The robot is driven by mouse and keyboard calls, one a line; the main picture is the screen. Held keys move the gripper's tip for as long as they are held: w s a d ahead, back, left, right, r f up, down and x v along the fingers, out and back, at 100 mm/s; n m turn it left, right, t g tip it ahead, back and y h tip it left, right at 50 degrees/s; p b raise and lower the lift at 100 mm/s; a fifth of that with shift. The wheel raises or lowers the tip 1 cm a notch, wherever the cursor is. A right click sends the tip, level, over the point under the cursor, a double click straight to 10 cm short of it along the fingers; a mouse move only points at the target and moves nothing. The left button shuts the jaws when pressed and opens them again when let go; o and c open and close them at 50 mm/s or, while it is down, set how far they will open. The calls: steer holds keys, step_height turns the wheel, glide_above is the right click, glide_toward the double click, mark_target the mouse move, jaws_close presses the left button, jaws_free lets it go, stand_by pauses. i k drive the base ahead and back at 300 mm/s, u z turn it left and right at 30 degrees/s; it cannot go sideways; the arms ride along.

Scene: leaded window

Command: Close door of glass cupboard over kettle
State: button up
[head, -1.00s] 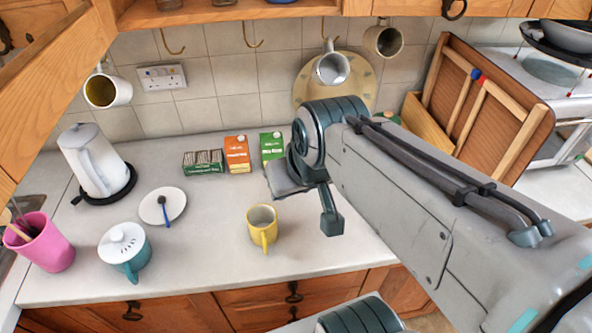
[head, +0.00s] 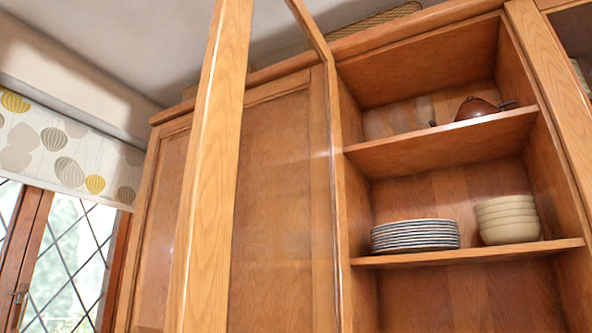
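The wood-framed door (head: 211,170) of the cupboard stands open in the head view. It is swung out towards me, with its near upright large at centre left and its top rail (head: 308,28) running back to the cupboard. The cupboard (head: 445,147) is open, showing its wooden shelves. A dark brown teapot (head: 476,108) is on the upper shelf. A stack of plates (head: 415,235) and a stack of cream bowls (head: 506,219) are on the lower shelf. The door's lower end, the kettle and my gripper are out of view.
A closed cupboard panel (head: 275,185) shows behind the open door. Another cupboard frame (head: 553,75) is at the right edge. A leaded window (head: 65,262) with a patterned blind (head: 62,150) is at the left.

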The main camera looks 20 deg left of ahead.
mark_target(199, 290)
steer(key=k, duration=0.95)
steer(key=u, duration=2.05)
steer(key=i, duration=1.6)
steer(key=z, duration=2.45)
